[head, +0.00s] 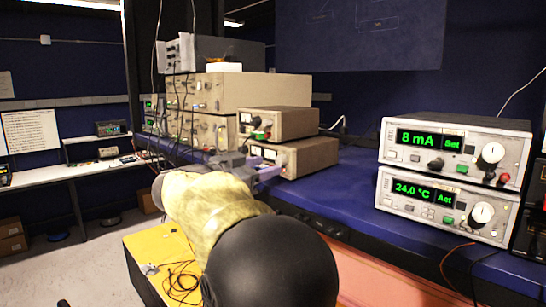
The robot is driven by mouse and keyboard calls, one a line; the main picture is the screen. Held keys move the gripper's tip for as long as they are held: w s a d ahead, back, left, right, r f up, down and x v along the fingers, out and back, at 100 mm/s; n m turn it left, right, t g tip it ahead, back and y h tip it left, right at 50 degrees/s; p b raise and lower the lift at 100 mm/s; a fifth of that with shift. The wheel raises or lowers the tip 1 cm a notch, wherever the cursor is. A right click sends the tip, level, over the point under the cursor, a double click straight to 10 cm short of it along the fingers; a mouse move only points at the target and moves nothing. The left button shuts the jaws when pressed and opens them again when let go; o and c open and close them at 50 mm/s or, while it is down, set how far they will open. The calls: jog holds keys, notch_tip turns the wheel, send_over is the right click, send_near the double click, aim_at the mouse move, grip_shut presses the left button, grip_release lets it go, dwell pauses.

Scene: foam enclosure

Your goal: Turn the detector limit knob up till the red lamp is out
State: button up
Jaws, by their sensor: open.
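My arm reaches from the bottom centre toward the stacked beige instruments on the blue bench. My gripper (262,164) is at its far end, small in the view, open, in front of the lower small beige box (312,157). The gripper and arm cover much of that box's front. I cannot make out the detector limit knob or tell whether a red lamp is lit. The upper small beige box (295,122) has a small red spot and dark and green parts on its front. I cannot tell whether the gripper touches anything.
Two white controllers are stacked at the right; the upper one (455,150) reads 8 mA, the lower one (445,205) 24.0 °C. Larger beige instruments (250,92) stand behind the small boxes. The blue bench top (345,190) is clear between boxes and controllers. Yellow surface (150,250) below carries cables.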

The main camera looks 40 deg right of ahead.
aim_at(278, 162)
jog(key=shift+w+d+p, duration=0.2)
jog(key=shift+d+p, duration=0.3)
jog(key=shift+d, duration=1.45)
grip_shut()
jog(key=shift+f+m+b, duration=0.2)
jog(key=shift+m+b, duration=1.25)
jog(key=shift+m, duration=0.25)
jog(key=shift+r, duration=0.2)
grip_release()
jog(key=shift+a, duration=0.1)
